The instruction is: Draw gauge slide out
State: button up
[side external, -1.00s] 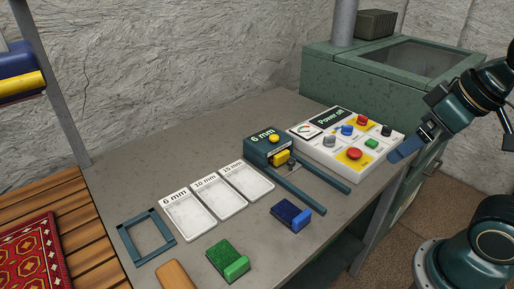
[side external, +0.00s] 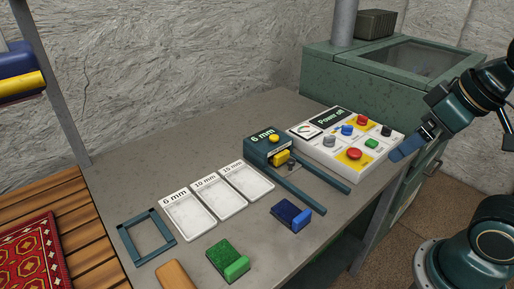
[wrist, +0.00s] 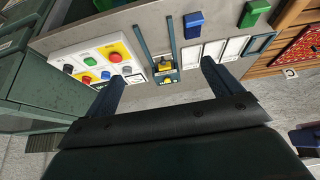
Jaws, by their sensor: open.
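The gauge block (side external: 268,147), dark teal and labelled "6 mm", sits on the grey bench. It has a yellow button on top and a yellow handle (side external: 281,157) on its front. Two parallel dark rails (side external: 318,177) run from it toward the bench's front edge. In the wrist view the gauge block (wrist: 166,77) and its yellow handle (wrist: 166,66) show between my fingers, with the rails above. My gripper (side external: 405,147) is open and empty, above and right of the gauge in the side view; its spread fingers also show in the wrist view (wrist: 162,69). It touches nothing.
White trays (side external: 188,218), a blue block (side external: 291,216), a green block (side external: 228,261) and a teal frame (side external: 147,238) lie on the bench. A green machine (side external: 330,78) stands behind.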

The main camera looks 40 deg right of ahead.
jog(key=shift+w+r, duration=0.1)
jog(key=shift+w, duration=0.1)
jog(key=c, duration=0.7)
jog(key=shift+w+r, duration=0.15)
jog(key=shift+w, duration=0.15)
jog(key=shift+c, duration=1)
jog(key=m+g, duration=0.5)
jog(key=g, duration=0.1)
send_over(291, 160)
notch_tip(291, 160, down, 9)
jog(key=shift+s, duration=0.1)
jog(key=shift+f, duration=0.25)
jog(key=shift+n, duration=0.3)
notch_tip(291, 160, down, 14)
jog(key=shift+r, duration=0.25)
